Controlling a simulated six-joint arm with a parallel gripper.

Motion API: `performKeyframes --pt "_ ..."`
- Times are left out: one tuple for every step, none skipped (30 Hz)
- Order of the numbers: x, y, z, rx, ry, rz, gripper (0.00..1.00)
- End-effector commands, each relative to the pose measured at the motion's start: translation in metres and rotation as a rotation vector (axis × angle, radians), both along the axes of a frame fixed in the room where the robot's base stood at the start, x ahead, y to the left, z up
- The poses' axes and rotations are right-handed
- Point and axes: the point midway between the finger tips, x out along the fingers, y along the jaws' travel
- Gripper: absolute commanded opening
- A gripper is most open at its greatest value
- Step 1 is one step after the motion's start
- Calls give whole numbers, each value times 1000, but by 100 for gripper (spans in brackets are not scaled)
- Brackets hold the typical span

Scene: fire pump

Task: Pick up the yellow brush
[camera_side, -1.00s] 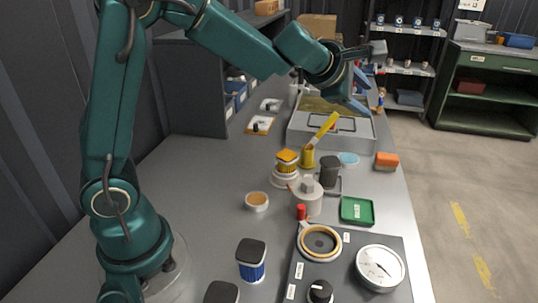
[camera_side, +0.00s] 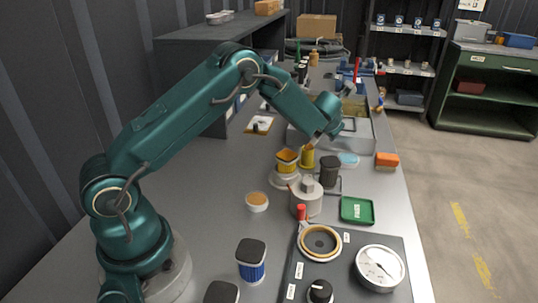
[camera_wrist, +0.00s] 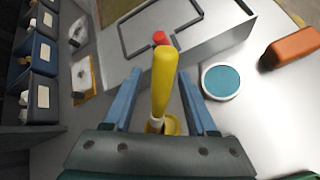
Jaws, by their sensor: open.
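The yellow brush (camera_wrist: 163,85) stands handle up in a small yellow cup (camera_side: 307,158), which also shows in the wrist view (camera_wrist: 172,125). In the side view my wrist hides most of the brush handle. My gripper (camera_wrist: 159,78) is open, with one blue finger on each side of the handle in the wrist view. A gap shows between the handle and each finger. The fingers are hidden behind my wrist in the side view.
A grey metal box (camera_wrist: 205,40) lies just beyond the cup. A blue round dish (camera_wrist: 221,81) and an orange block (camera_side: 387,160) are to the right. A yellow-topped stack (camera_side: 287,160) stands close left of the cup, and a dark canister (camera_side: 330,170) close right.

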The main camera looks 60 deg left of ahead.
Motion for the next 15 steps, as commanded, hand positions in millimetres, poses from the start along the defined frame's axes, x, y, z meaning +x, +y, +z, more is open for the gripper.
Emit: performKeyframes --pt "2 3 -3 0 1 0 57" --pt "3 3 -4 0 1 0 57" --pt "4 4 -5 1 1 -1 57" --pt "4 5 -6 0 1 -1 57" --pt "5 5 -6 0 1 -1 57" --pt "5 5 -7 0 1 -1 57" --pt "5 5 -7 1 0 -2 57" --pt "5 5 -7 1 0 -2 57" --pt "5 5 -7 1 0 -2 57" --pt "5 5 -6 1 0 -2 57" --pt "5 5 -6 1 0 -2 57" --pt "5 5 -6 1 0 -2 57" --pt "5 5 -6 1 0 -2 54" --pt "5 5 -6 1 0 -2 42" --pt "5 5 -6 1 0 -2 27"
